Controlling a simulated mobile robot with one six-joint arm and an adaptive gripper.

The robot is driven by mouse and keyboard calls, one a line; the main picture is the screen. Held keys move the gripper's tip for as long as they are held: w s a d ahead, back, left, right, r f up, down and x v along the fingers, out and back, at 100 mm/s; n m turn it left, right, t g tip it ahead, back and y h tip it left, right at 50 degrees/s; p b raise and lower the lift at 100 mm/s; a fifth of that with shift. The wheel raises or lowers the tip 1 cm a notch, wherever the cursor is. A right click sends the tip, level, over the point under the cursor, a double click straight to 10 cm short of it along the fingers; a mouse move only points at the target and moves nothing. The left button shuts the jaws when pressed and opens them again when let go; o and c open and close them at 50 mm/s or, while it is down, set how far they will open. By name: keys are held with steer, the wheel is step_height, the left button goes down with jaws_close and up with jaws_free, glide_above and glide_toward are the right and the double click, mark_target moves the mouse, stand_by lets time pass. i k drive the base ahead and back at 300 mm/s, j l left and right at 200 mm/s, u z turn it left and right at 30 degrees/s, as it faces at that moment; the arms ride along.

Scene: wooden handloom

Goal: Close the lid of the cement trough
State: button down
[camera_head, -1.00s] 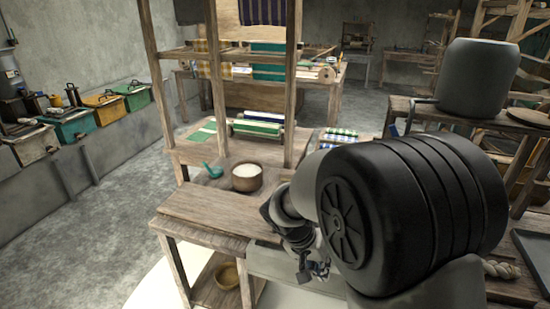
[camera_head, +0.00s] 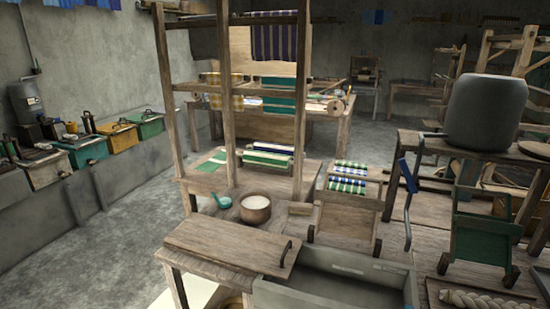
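The grey cement trough (camera_head: 389,294) is at the bottom middle, cut off by the lower picture edge. Its top is open, and part of its grey inside shows. A flat wooden lid (camera_head: 222,241) with a dark handle (camera_head: 285,253) at its right end lies to the left of the trough opening. The lid's right end is near the trough's left rim; I cannot tell whether they touch or are joined. My gripper is not in view.
A bowl of white stuff (camera_head: 255,208) and a teal ladle (camera_head: 222,201) stand behind the lid, by the wooden loom posts (camera_head: 226,100). A green cart (camera_head: 480,238) and a tray with rope (camera_head: 485,300) are at right. Grey floor (camera_head: 120,215) is clear at left.

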mark_target(274, 256)
steer(key=i+j, duration=0.15)
steer(key=j, duration=0.25)
steer(key=i+j, duration=0.2)
steer(key=j, duration=0.2)
steer(key=i+j, duration=0.15)
steer(key=j, duration=0.25)
steer(key=i+j, duration=0.15)
steer(key=j, duration=0.25)
steer(key=i+j, duration=0.2)
steer(key=j, duration=0.25)
steer(key=i+j, duration=0.15)
steer(key=j, duration=0.25)
steer(key=i+j, duration=0.15)
steer(key=j, duration=0.25)
steer(key=i+j, duration=0.15)
steer(key=j, duration=0.25)
